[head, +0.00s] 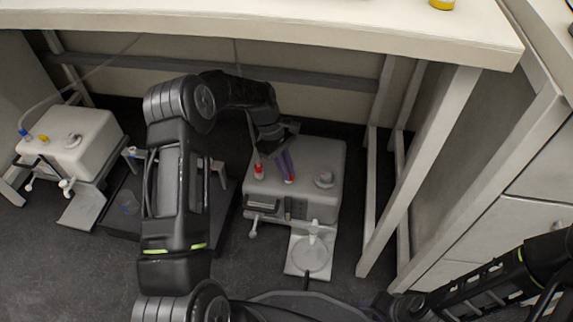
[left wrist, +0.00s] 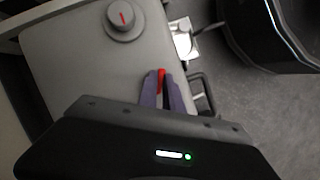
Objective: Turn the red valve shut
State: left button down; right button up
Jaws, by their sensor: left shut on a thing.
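The red valve (head: 290,181) is a small red handle on top of the white bioreactor box (head: 318,157) under the bench. In the left wrist view the red valve (left wrist: 161,77) shows between the purple fingertips. My left gripper (head: 286,167) reaches down from above and is shut on the valve; its fingers hide most of it. In the left wrist view my left gripper (left wrist: 162,92) touches the valve from both sides.
A second red-topped fitting (head: 259,171) stands left of the valve, and a round grey knob (head: 324,179) to its right. A second white box (head: 75,142) with blue and yellow fittings stands at the left. The bench (head: 300,30) overhangs, with a slanted leg (head: 418,165) at the right.

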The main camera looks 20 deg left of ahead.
pick_arm(q)
jog(key=shift+w+m+g+p, duration=0.1)
jog(key=shift+m+g+p, duration=0.2)
jog(key=shift+m, duration=0.7)
jog(key=m+y, duration=0.1)
jog(key=m, duration=0.1)
jog(key=shift+m+g, duration=0.3)
jog(key=shift+g, duration=0.1)
jog(key=m, duration=0.2)
jog(key=m+g+y, duration=0.1)
jog(key=shift+w+d+m, duration=0.15)
jog(key=shift+m, duration=0.25)
jog(key=shift+m+y, duration=0.6)
jog(key=shift+m, duration=1)
jog(key=c, duration=1.5)
grip_release()
